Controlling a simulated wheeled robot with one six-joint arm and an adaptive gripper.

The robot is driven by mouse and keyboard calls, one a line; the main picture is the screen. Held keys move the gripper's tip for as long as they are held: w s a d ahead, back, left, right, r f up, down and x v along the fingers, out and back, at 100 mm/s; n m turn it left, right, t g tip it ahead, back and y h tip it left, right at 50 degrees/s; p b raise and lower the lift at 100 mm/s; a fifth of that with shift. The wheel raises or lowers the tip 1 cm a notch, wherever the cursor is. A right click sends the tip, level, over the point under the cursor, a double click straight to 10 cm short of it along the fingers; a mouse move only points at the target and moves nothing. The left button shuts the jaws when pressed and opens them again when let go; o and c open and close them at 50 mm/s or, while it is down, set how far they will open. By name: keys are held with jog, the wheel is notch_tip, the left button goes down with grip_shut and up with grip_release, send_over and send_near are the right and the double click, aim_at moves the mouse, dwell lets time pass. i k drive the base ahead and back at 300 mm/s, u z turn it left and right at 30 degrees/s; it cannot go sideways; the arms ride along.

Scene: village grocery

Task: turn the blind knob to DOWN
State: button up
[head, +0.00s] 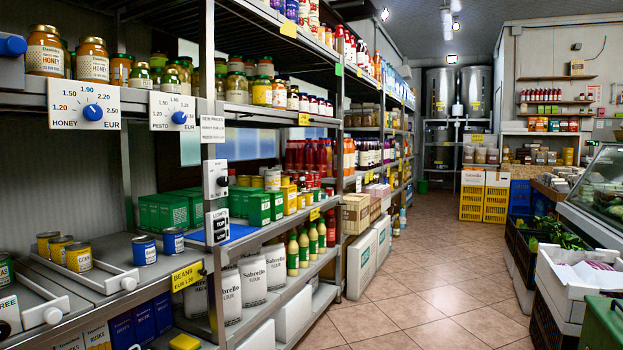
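A small light-grey plate (213,168) with a dark round knob (222,181) is fixed to the shelf post left of centre. My gripper is not in view.
Blue price dials for honey (92,112) and pesto (179,117) sit on the upper shelf edge. Cans (145,250), jars and bottles crowd the shelves. Pull-out trays (95,283) jut out at lower left. The tiled aisle (420,270) is clear; crates line its right side.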

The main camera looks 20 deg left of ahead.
aim_at(223, 181)
jog(key=z, duration=0.25)
jog(key=i, duration=0.85)
jog(key=u, duration=0.7)
jog(key=i, duration=0.8)
jog(key=u, duration=0.75)
